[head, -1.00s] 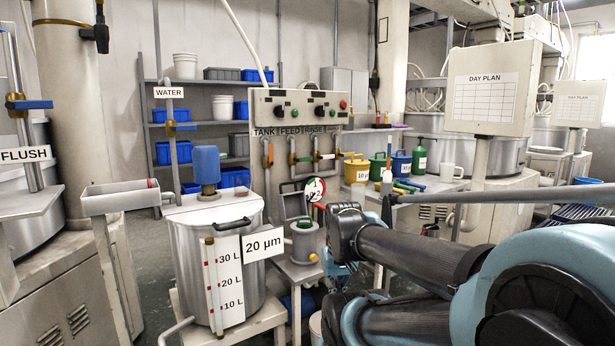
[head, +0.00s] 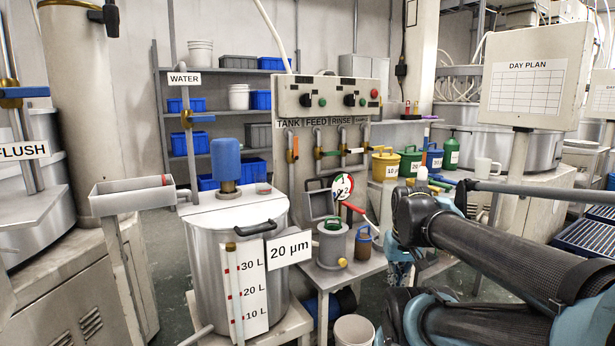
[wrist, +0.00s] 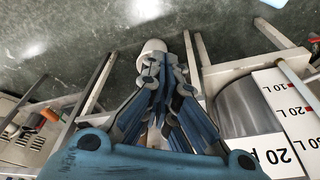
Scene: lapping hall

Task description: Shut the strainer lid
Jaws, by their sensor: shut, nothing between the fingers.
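The strainer (head: 332,246) is a grey pot on a small stand, right of the 20 µm tank, with a green ring and handle at its top. A grey framed plate, which looks like its lid (head: 318,204), stands raised behind the pot. The lid is partly hidden by the round gauge and the pot. My gripper (wrist: 168,88) is shut and empty in the wrist view, pointing toward the floor and stand legs. In the head view my arm is right of the strainer, apart from it, and mostly hides the gripper.
The large tank (head: 215,262) with a level scale stands left of the strainer. A white bucket (head: 354,331) is below the stand. A red-handled lever (head: 354,208) and valve panel (head: 330,100) are behind.

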